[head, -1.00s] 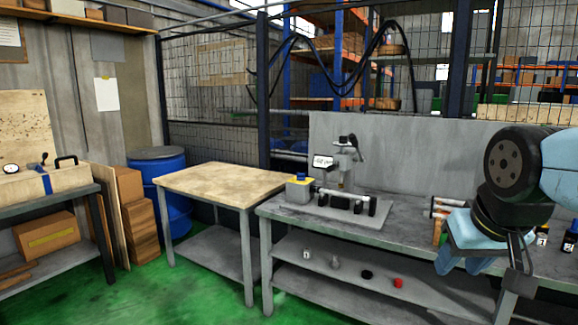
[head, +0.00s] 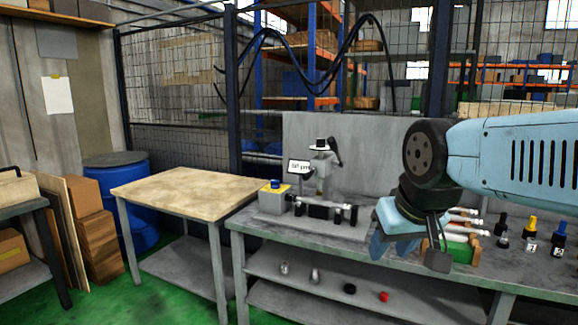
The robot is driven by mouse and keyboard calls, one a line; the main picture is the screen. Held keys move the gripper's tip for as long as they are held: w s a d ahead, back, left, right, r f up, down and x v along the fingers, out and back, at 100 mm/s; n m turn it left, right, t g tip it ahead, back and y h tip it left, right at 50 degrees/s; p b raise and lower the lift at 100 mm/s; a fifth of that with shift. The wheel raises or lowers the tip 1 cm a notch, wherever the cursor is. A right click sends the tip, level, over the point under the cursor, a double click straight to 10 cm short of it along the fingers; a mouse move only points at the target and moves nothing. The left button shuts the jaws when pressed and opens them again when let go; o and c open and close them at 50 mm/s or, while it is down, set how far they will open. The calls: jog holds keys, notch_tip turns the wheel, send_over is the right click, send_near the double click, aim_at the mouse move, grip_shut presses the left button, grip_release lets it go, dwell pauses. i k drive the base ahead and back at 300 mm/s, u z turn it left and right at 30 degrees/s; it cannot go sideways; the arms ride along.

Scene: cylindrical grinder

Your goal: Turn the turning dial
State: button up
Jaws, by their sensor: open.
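A small grey machine (head: 322,168) with a display (head: 299,167) and a dark handle stands on the grey workbench in the head view. I cannot tell for sure which part is the turning dial. A low fixture with dark blocks and a light bar (head: 318,211) lies at the machine's front. My gripper (head: 408,240) is open, pointing down at the bench's front, right of the machine and apart from it. Its fingers are partly hidden by its own body.
Right of my gripper, a green holder (head: 461,250) carries several white-and-orange tools. Several small bottles (head: 530,240) stand farther right. A wooden-topped table (head: 185,188) adjoins the bench on the left. The lower shelf (head: 320,275) holds small parts. A grey panel (head: 370,150) stands behind the bench.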

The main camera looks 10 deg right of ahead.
aim_at(273, 184)
jog(key=u, duration=0.05)
jog(key=i, duration=0.45)
jog(key=z, duration=0.2)
jog(key=k, duration=0.95)
jog(key=u, duration=0.15)
jog(key=i, duration=1.9)
jog(key=u, duration=0.15)
